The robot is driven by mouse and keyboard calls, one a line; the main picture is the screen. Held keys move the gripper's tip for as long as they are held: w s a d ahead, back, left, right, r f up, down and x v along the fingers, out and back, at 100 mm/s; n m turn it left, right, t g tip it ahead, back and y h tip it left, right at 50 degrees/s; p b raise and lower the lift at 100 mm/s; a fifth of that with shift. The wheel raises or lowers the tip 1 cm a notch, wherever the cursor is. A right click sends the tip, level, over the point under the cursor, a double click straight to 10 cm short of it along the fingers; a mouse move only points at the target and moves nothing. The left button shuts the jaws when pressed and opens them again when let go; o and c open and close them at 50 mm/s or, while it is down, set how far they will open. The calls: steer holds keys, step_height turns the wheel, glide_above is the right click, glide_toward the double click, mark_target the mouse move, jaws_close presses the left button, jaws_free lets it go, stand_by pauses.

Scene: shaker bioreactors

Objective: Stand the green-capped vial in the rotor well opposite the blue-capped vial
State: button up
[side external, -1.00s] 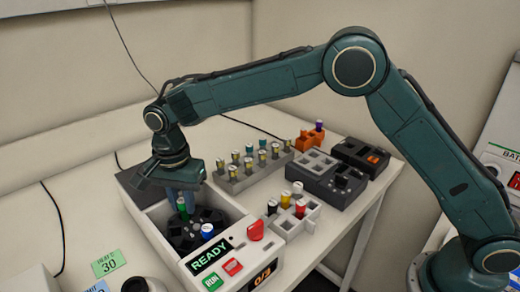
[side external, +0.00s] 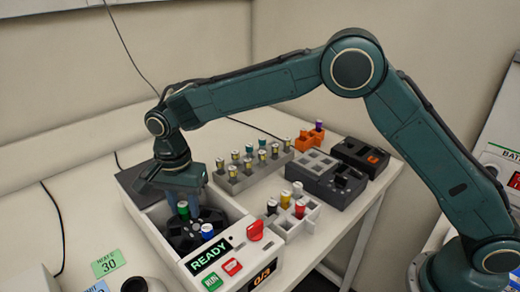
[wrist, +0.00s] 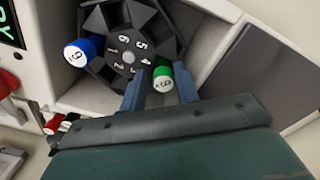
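The green-capped vial (wrist: 163,82) stands upright at the black rotor (wrist: 142,18), between my gripper's fingers. It also shows in the side view (side external: 183,209). The blue-capped vial (wrist: 78,53) stands in the rotor on the other side of the numbered hub (wrist: 128,57); it shows in the side view too (side external: 207,231). The green vial's well is hidden, so I cannot tell its exact number. My gripper (wrist: 159,80) is low over the rotor. Its two blue fingers are spread, one on each side of the green cap, with narrow gaps showing.
The rotor sits inside a white-walled machine (side external: 153,233) with a READY display and buttons at its front. A grey rack (side external: 235,185) of several vials and a white rack (side external: 299,226) stand to the right. A dark block (side external: 325,176) lies beyond.

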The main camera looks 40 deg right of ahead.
mark_target(182, 203)
steer(key=shift+w+a+r, duration=0.15)
steer(key=shift+w, duration=0.15)
steer(key=shift+w+r, duration=0.1)
steer(key=shift+r, duration=2)
steer(key=shift+s+r, duration=0.2)
steer(key=shift+r, duration=1.1)
